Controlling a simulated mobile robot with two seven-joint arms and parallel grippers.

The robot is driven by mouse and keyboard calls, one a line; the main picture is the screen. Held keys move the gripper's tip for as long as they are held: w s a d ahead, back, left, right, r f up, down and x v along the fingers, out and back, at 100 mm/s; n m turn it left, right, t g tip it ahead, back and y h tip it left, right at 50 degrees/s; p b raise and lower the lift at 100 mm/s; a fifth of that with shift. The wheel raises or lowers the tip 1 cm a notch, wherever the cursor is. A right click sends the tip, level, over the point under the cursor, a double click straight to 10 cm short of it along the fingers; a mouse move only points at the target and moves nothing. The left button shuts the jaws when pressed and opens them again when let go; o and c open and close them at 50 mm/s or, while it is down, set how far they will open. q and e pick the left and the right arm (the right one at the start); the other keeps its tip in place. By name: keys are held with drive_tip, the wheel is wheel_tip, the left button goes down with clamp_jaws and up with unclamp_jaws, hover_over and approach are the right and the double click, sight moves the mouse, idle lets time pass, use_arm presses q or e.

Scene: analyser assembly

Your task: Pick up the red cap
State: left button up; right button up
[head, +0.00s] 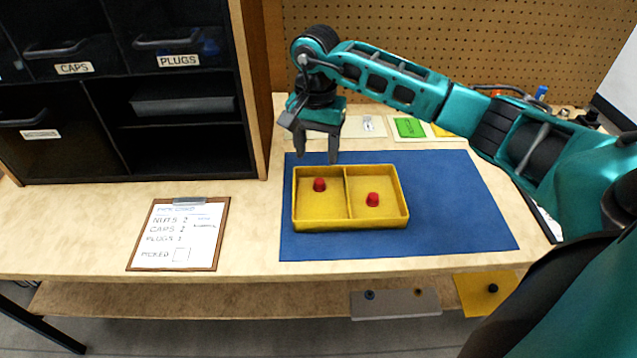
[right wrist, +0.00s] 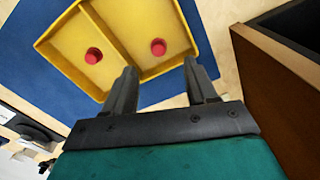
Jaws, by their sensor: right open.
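Two red caps lie in a yellow tray (head: 348,225) with two compartments. One red cap (head: 319,185) is in the left compartment and the other red cap (head: 372,199) is in the right compartment. My right gripper (head: 318,158) is open and empty, above the tray's back left edge. In the right wrist view, the fingers of my right gripper (right wrist: 160,82) point toward the tray (right wrist: 128,55). One cap (right wrist: 158,47) shows beyond the gap between them, and the other cap (right wrist: 93,56) lies to the left. My left gripper is not in view.
The tray stands on a blue mat (head: 450,205). A clipboard (head: 180,234) with a handwritten list lies to its left. A dark drawer cabinet (head: 130,80) stands at the back left, close to my right gripper. A pegboard (head: 440,40) is behind. The mat right of the tray is clear.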

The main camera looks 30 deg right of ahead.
sight(319, 182)
wheel_tip(319, 182, down, 3)
drive_tip(key=shift+f, duration=0.1)
drive_tip(key=f, duration=0.5)
drive_tip(key=shift+s+d, duration=0.1)
drive_tip(key=shift+d, duration=0.1)
clamp_jaws()
drive_tip(key=shift+r, duration=0.1)
idle(0.4)
